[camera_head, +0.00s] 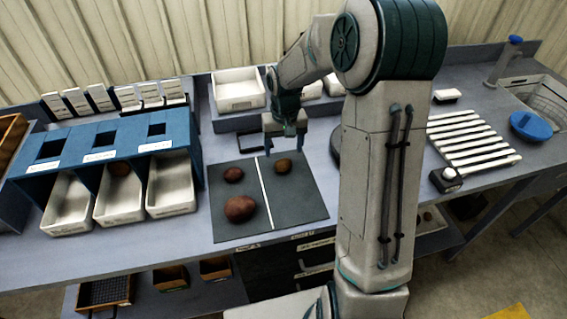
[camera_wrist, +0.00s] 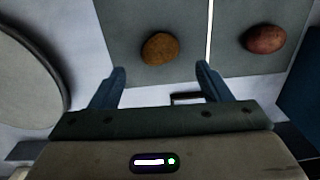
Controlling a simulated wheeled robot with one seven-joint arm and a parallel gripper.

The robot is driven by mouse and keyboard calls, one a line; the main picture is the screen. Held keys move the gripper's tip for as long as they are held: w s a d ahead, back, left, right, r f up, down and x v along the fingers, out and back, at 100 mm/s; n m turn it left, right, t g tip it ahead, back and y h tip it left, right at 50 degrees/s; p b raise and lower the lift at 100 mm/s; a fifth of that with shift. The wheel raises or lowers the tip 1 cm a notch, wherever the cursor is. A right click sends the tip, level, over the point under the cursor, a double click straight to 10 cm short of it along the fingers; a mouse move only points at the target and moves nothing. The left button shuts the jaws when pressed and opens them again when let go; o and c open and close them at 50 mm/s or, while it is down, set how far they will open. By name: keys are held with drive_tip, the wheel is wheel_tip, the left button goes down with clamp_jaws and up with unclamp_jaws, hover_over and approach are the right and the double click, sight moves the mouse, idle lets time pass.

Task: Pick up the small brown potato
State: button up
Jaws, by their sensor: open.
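The small brown potato (camera_head: 283,166) lies on the right half of a dark mat (camera_head: 305,205), right of the mat's white line. In the wrist view the brown potato (camera_wrist: 160,49) sits a little beyond the fingertips, between their lines. My gripper (camera_head: 285,131) is open and empty, above and behind the potato near the mat's back edge; its two blue fingers also show in the wrist view (camera_wrist: 161,70). Left of the line lie a small reddish potato (camera_head: 233,174), also in the wrist view (camera_wrist: 264,39), and a large reddish potato (camera_head: 240,209).
A white tray (camera_head: 238,105) stands behind the mat. A white roller rack (camera_head: 470,140) and a blue round lid (camera_head: 530,126) are at the right.

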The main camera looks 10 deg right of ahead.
sight(283, 161)
drive_tip(key=shift+s+a+f+p, duration=0.1)
drive_tip(key=shift+f+p, duration=0.15)
drive_tip(key=shift+f, duration=0.75)
drive_tip(key=shift+s+d+f+p, duration=0.1)
drive_tip(key=shift+f+p, duration=0.2)
drive_tip(key=shift+f, duration=0.65)
drive_tip(key=shift+s+a+f+p, duration=0.1)
drive_tip(key=shift+f+p, duration=0.15)
drive_tip(key=shift+f, duration=0.75)
drive_tip(key=c, duration=1.1)
